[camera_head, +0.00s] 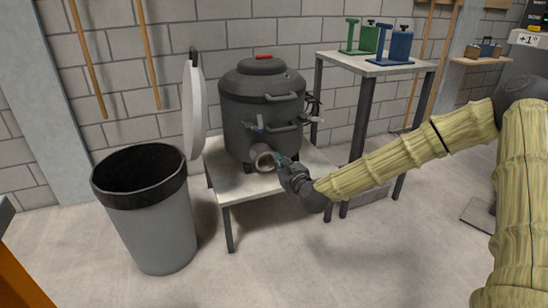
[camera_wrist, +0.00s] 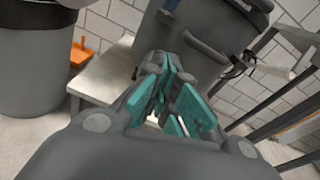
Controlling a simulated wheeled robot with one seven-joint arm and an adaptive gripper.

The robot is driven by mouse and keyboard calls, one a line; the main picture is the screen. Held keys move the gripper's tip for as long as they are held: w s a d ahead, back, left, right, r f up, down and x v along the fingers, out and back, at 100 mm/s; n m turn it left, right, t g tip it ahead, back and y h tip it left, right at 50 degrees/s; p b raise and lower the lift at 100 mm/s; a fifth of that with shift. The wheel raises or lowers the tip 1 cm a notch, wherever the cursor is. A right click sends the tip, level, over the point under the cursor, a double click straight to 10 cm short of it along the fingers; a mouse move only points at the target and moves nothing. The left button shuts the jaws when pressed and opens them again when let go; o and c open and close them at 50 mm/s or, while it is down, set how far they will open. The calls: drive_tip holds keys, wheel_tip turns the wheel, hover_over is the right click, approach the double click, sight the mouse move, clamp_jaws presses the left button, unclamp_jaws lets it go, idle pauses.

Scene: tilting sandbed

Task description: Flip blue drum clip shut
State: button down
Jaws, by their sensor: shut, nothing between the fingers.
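A dark grey drum (camera_head: 235,108) stands upright on a low white table (camera_head: 262,183); it also fills the upper middle of the wrist view (camera_wrist: 205,32). A small blue part (camera_head: 258,122), probably the clip, is on the drum's front; its exact position is too small to tell. My gripper (camera_head: 279,160) is shut and empty, with teal finger pads (camera_wrist: 172,85). It is in front of the drum's lower right, beside a short round spout (camera_head: 262,156), below the blue part. Contact cannot be told.
A grey bin (camera_head: 150,225) stands left of the table. A pale round lid (camera_head: 194,112) stands on edge left of the drum. A taller table (camera_head: 375,64) at right holds green and blue devices. Floor in front is clear.

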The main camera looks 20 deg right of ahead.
sight(256, 129)
drive_tip(key=w+a+r+b, duration=0.1)
drive_tip(key=w+b, duration=0.3)
drive_tip(key=w, duration=0.6)
drive_tip(key=shift+a+r, duration=0.3)
drive_tip(key=shift+r, duration=0.55)
drive_tip(key=shift+r, duration=0.1)
drive_tip(key=shift+r+g+p, duration=0.25)
drive_tip(key=shift+g+p, duration=0.05)
drive_tip(key=shift+p, duration=0.55)
